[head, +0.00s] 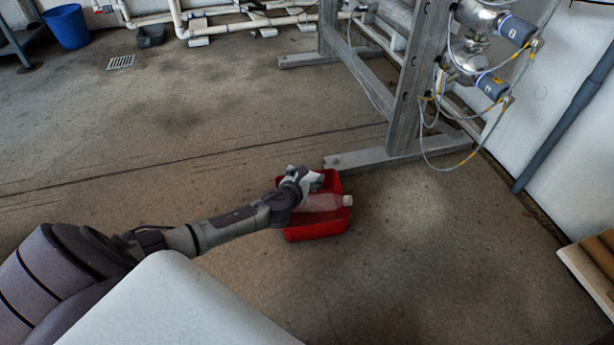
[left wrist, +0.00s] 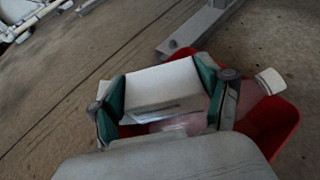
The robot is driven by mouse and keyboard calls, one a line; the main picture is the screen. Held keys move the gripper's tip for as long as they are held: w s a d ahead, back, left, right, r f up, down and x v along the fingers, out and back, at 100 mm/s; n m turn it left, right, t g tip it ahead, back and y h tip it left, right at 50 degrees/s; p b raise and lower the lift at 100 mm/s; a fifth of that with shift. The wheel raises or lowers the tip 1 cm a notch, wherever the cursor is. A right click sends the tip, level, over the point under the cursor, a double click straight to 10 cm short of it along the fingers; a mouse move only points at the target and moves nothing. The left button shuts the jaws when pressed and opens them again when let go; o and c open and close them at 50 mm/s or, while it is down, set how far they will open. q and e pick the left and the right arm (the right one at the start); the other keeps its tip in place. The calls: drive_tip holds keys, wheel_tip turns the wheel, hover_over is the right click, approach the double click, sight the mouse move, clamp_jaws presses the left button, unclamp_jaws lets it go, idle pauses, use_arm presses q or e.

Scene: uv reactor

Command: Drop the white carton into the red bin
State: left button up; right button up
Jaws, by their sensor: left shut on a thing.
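The white carton (left wrist: 163,84) is between the green-padded fingers of my left gripper (left wrist: 163,92) in the left wrist view. The gripper is shut on it, with a pad against each side. In the head view, my left gripper (head: 303,180) is over the upper part of the red bin (head: 314,230), which stands on the floor. The bin's red wall also shows behind and right of the carton in the left wrist view (left wrist: 278,128). The arm and gripper hide part of the bin and most of the carton in the head view. My right gripper is not in view.
A clear bottle (head: 318,203) with a pale cap lies in the red bin, its cap at the right rim. A grey metal frame (head: 405,90) has its foot just beyond the bin. A blue bin (head: 67,27) stands far left. Open floor lies left and right.

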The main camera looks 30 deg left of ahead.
use_arm(q)
drive_tip(key=o, duration=0.7)
drive_tip(key=shift+o, duration=0.2)
drive_tip(key=v, duration=1.2)
drive_tip(key=shift+d, duration=0.15)
